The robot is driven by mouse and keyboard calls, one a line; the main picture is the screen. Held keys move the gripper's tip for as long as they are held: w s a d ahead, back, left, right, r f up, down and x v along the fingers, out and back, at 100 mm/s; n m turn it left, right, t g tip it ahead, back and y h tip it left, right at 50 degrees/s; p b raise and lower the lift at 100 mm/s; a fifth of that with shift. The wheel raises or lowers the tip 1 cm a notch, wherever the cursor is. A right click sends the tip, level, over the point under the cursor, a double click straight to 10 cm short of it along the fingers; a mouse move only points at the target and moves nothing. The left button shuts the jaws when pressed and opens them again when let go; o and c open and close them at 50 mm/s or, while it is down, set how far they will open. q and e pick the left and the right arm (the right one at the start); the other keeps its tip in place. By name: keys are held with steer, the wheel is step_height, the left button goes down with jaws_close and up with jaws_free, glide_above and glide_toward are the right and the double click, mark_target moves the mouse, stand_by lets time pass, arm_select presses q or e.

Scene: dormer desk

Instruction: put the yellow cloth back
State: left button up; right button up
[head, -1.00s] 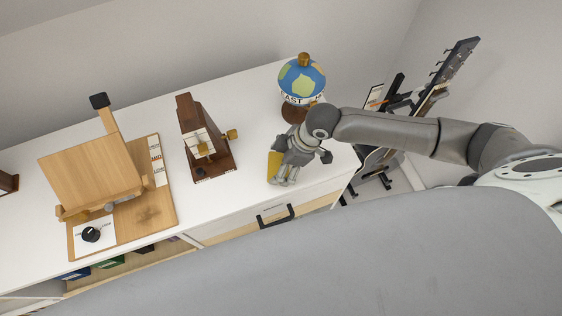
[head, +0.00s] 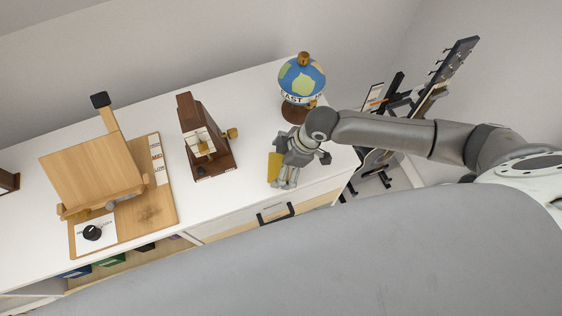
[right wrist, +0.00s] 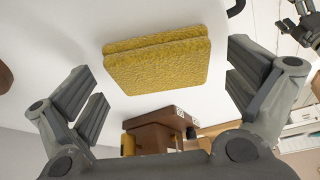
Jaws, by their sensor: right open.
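The yellow cloth (head: 274,167) lies on the white desk top near its front right edge, partly hidden behind my right gripper (head: 284,179). In the right wrist view the cloth (right wrist: 158,62) looks like a folded, textured pad in two layers. My right gripper (right wrist: 165,85) is open there, with its fingers spread to either side of the cloth and nothing held between them. I cannot tell whether the fingers touch the desk. What looks like my left gripper (right wrist: 302,30) shows small at the top right of the right wrist view; its state is unclear.
On the white desk (head: 235,115), a globe (head: 302,82) stands behind my right gripper. A dark wooden stand (head: 205,145) is to its left, and a wooden easel-like board (head: 92,175) is further left. A drawer handle (head: 275,214) is below the front edge. A guitar-like object (head: 440,85) stands at right.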

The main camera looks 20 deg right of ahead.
steer(key=b+v, duration=0.1)
steer(key=v, duration=1.1)
steer(key=shift+s, duration=0.1)
